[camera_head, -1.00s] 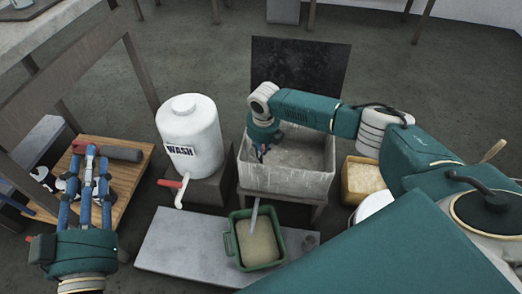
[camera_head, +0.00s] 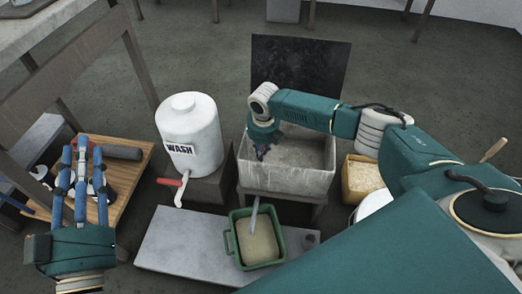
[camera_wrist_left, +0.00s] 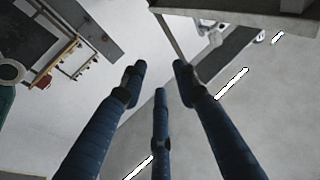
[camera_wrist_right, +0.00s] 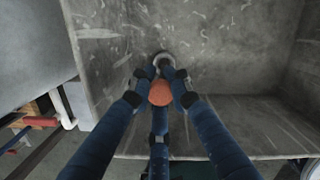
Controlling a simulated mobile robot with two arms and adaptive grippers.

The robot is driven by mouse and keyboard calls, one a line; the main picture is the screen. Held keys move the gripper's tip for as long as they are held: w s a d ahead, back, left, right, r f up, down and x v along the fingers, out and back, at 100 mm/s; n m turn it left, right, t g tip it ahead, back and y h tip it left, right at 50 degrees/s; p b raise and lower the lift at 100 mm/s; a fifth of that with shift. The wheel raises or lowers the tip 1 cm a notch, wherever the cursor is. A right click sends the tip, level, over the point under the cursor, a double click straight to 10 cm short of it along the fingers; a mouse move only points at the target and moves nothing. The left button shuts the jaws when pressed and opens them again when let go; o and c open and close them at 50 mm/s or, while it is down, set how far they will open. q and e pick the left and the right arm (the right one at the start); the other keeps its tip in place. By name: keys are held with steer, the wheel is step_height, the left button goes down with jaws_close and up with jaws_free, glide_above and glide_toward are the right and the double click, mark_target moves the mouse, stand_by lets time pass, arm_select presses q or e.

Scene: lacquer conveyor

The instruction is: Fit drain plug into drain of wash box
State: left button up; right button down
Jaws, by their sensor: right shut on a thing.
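The wash box (camera_head: 290,181) is a grey, stained open basin on a stand in the middle of the head view. My right gripper (camera_head: 262,152) reaches down inside it, near its left wall. In the right wrist view my right gripper (camera_wrist_right: 160,80) is shut on a round orange-red drain plug (camera_wrist_right: 160,93). A pale ring, the drain (camera_wrist_right: 163,59), shows in the box floor just beyond the fingertips. The fingers partly hide it, and I cannot tell whether the plug touches it. My left gripper (camera_head: 82,150) is open and empty, over the wooden table at the left.
A white WASH tank (camera_head: 190,140) with a red-handled tap stands left of the box. A green tub (camera_head: 231,250) sits below the box on a grey slab (camera_head: 180,243). A yellowish container (camera_head: 362,180) stands to the right. The box walls surround my right gripper.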

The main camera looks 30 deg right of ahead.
steer(key=shift+f, duration=0.25)
steer(key=c, duration=1.5)
jaws_free()
steer(key=shift+c, duration=0.2)
arm_select(q)
steer(key=shift+s+r+t, duration=0.2)
steer(key=shift+r+t, duration=0.1)
steer(key=shift+r, duration=0.45)
steer(key=shift+f, duration=0.1)
arm_select(e)
steer(key=shift+r, duration=0.25)
step_height(320, 180, up, 11)
steer(key=s, duration=0.1)
steer(key=shift+s+a+r, duration=0.2)
steer(key=shift+s, duration=0.15)
